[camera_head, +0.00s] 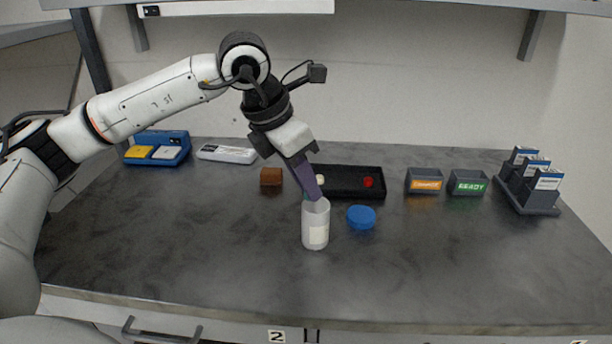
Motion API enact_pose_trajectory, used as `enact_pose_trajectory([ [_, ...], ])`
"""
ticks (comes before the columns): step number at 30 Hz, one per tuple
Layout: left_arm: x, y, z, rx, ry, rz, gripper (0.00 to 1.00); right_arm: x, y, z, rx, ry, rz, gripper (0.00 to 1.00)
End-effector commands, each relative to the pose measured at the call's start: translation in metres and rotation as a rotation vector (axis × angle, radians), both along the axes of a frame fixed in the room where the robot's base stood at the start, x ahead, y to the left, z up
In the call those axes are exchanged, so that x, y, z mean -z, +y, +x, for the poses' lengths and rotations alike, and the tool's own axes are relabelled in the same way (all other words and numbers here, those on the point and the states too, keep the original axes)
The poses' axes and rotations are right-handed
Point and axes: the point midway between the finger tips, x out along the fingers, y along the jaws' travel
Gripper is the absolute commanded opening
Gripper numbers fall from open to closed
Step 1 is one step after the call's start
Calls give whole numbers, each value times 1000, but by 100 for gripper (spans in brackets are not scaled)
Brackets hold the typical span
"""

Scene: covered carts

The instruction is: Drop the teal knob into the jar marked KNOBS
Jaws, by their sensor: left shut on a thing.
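A whitish, see-through jar (315,225) stands upright on the grey bench with its mouth uncovered. It bears a pale label whose writing is too small to read. My left gripper (313,195) points down from the upper left, its purple fingers at the jar's mouth. It is shut on the teal knob (305,197), of which only a small teal sliver shows beside the fingertips at the rim. The rest of the knob is hidden, and I cannot tell how far it is inside the mouth. My right gripper is not in view.
A blue round lid (361,217) lies right of the jar. Behind stands a black tray (345,194) with a red knob (368,182) and a whitish one (320,180). A brown block (271,177), two labelled bins (424,181) and a rack (529,208) stand farther off. The bench front is clear.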

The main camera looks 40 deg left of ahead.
Motion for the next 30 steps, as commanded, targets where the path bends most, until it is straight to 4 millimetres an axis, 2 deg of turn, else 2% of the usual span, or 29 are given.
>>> enact_pose_trajectory([
  [2,5,0,0,0,-1,0,0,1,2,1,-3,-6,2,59],
  [9,5,0,0,0,-1,0,0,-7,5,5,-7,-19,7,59],
  [10,5,0,0,0,-1,0,18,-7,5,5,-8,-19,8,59],
  [14,5,0,0,0,0,0,38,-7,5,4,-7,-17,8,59],
  [23,4,0,0,0,-1,0,38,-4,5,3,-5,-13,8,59],
  [26,-4,1,-3,-1,-3,-2,38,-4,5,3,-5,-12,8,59],
  [30,-27,5,-11,-1,-5,-1,38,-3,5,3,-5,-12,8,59],
])
